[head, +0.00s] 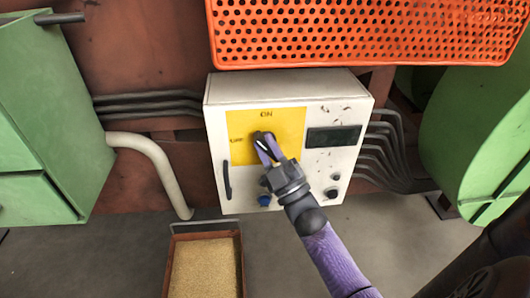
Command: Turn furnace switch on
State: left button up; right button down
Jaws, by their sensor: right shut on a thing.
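The furnace switch (260,135) is a dark knob on a yellow panel (288,123) marked ON at the top and OFF at the left. The panel is on the front of a white control box (345,165). My right gripper (266,147) reaches in from the lower right and is shut on the switch. Its fingers hide much of the knob, so I cannot tell exactly which mark it points to. My left gripper is not in view.
An orange perforated guard (365,30) juts out above the box. A green cabinet (55,130) stands left, a green round housing (475,130) right. A tray's rim (206,235) surrounds grainy material on the floor below. Pipes and cables flank the box.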

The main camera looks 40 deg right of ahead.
jog(key=m+h+b, duration=0.1)
jog(key=m+h, duration=0.4)
jog(key=shift+d+f+t, duration=0.1)
jog(key=shift+f+t, duration=0.05)
jog(key=shift+t, duration=0.15)
jog(key=m+h, duration=0.4)
jog(key=m, duration=0.1)
jog(key=shift+h, duration=0.3)
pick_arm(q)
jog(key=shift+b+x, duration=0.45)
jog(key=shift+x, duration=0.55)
pick_arm(e)
jog(key=shift+m+g+h, duration=0.7)
jog(key=shift+m+h, duration=0.5)
jog(key=shift+m, duration=0.2)
jog(key=shift+m+g+h, duration=0.7)
jog(key=shift+m+h, duration=0.5)
jog(key=shift+m, duration=0.2)
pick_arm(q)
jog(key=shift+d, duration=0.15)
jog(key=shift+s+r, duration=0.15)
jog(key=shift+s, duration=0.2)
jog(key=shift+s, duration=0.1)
pick_arm(e)
jog(key=c, duration=0.6)
grip_release()
jog(key=shift+o, duration=0.2)
